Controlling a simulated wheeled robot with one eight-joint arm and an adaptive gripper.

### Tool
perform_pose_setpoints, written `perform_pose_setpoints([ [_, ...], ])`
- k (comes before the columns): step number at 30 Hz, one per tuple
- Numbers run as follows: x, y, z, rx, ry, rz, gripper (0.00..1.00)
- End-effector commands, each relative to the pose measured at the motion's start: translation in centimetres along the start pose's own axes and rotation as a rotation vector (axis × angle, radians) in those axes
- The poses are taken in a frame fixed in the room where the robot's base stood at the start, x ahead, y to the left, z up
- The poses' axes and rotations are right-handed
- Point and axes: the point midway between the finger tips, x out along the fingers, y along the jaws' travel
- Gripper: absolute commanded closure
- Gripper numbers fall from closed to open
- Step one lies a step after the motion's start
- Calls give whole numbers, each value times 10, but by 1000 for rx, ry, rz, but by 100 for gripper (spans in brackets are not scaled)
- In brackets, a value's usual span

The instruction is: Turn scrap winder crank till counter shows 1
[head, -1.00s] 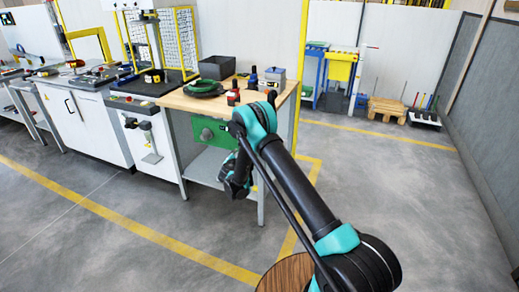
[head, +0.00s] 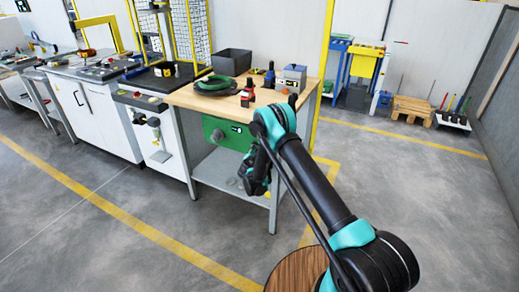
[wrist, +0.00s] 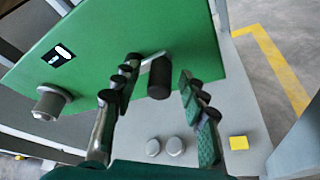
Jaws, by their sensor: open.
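The winder is a green box (head: 226,133) under the right end of the wooden-topped workbench. In the wrist view its green face (wrist: 185,40) carries a small black counter plate (wrist: 58,55) with white marks too small to read. The crank shows as a short pale arm with a black cylindrical handle (wrist: 158,80). My gripper (wrist: 158,95) is open, with one finger left of the handle and the other right of it, and neither clearly touches it. In the head view my gripper (head: 257,174) hangs before the bench's right side, and the crank is hidden.
A grey round knob (wrist: 50,102) sticks out of the green face. Two grey discs (wrist: 164,147) and a yellow block (wrist: 238,143) lie on the grey lower shelf (head: 215,170). A bench leg (head: 273,215) stands close to my gripper. The floor in front is clear.

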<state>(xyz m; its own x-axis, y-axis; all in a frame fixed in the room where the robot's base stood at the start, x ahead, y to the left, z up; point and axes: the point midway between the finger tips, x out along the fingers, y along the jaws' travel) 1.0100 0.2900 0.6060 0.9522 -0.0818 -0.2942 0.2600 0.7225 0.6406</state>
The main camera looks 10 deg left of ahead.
Motion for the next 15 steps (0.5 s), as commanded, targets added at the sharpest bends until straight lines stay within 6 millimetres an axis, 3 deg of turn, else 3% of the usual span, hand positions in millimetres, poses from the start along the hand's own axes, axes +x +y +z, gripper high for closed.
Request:
perform_pose_setpoints([
  [11, 0, -1, -2, 0, 1, 1, 57],
  [15, 0, -1, -1, -1, 1, 1, 72],
])
